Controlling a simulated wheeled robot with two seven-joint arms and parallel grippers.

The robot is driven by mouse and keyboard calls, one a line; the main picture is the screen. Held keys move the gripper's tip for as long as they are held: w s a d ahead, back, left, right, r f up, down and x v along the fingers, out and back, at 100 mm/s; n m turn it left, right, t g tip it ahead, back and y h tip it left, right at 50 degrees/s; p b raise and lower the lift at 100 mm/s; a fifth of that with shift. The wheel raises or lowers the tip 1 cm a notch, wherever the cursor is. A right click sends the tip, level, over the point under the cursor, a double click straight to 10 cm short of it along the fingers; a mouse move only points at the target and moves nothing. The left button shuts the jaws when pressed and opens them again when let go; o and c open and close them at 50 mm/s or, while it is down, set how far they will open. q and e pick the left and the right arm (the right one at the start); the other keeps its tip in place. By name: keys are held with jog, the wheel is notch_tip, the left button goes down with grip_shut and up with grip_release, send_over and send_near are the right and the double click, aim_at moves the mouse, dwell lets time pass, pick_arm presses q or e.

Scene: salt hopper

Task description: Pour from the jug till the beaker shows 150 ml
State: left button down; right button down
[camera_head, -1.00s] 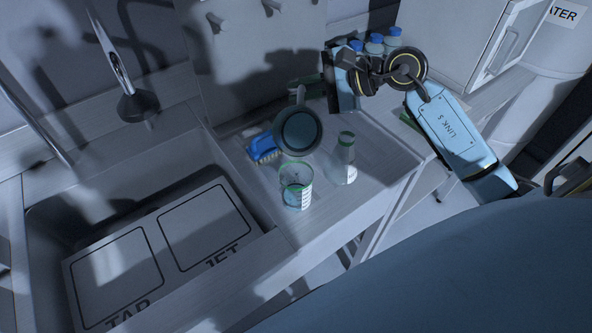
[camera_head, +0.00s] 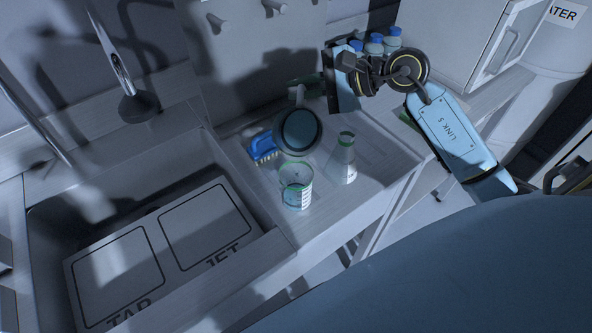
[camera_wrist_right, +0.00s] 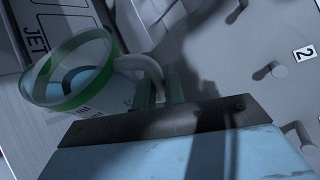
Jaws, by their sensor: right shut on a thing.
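The jug (camera_head: 280,138) is held tilted over the counter, its round mouth facing the head camera, with dark teal liquid inside. The wrist view shows the jug (camera_wrist_right: 100,82) with a green rim band and a pale handle. My right gripper (camera_head: 308,88) is shut on that handle; its green fingers also show in the wrist view (camera_wrist_right: 160,88). The clear beaker (camera_head: 304,178) stands upright just below the jug in the picture. It has a green rim and some teal liquid low inside. Its scale is too small to read, and no stream can be made out. My left gripper is not in view.
A conical flask (camera_head: 345,165) with a green neck stands right of the beaker. A blue brush (camera_head: 262,147) lies behind-left. The sink (camera_head: 45,215) with a labelled board (camera_head: 160,250) is at left. Blue-capped bottles (camera_head: 375,45) stand at the back, near my right arm.

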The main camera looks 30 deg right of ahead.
jog(key=shift+s+a+r+n+t+h, duration=0.2)
jog(key=shift+s+a+n+t+h, duration=0.1)
jog(key=shift+s+a+n+t, duration=0.4)
dwell(6.7)
